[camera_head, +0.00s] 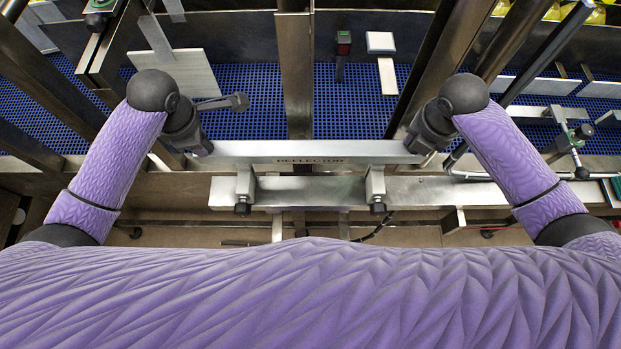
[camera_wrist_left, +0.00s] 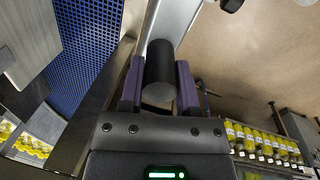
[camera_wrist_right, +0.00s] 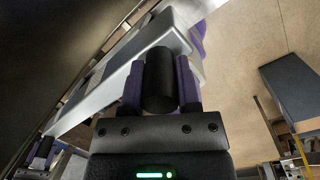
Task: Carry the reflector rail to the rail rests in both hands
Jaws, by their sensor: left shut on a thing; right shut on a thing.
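The reflector rail (camera_head: 305,151) is a long silver bar marked REFLECTOR, lying level across the head view. My left gripper (camera_head: 203,146) is at its left end and my right gripper (camera_head: 418,146) at its right end. In the left wrist view the purple fingers are shut on a black round grip (camera_wrist_left: 160,72) at the rail's end. In the right wrist view the fingers are shut on a like black grip (camera_wrist_right: 160,82). Two metal brackets with black knobs, seemingly the rail rests, show just below the rail: left bracket (camera_head: 245,184), right bracket (camera_head: 375,185). Contact with the rail cannot be told.
Beyond the rail is a blue meshed conveyor (camera_head: 250,90) with pale blocks (camera_head: 387,75), crossed by metal posts (camera_head: 296,75). Yellow bottles (camera_wrist_left: 262,141) stand in rows in the left wrist view.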

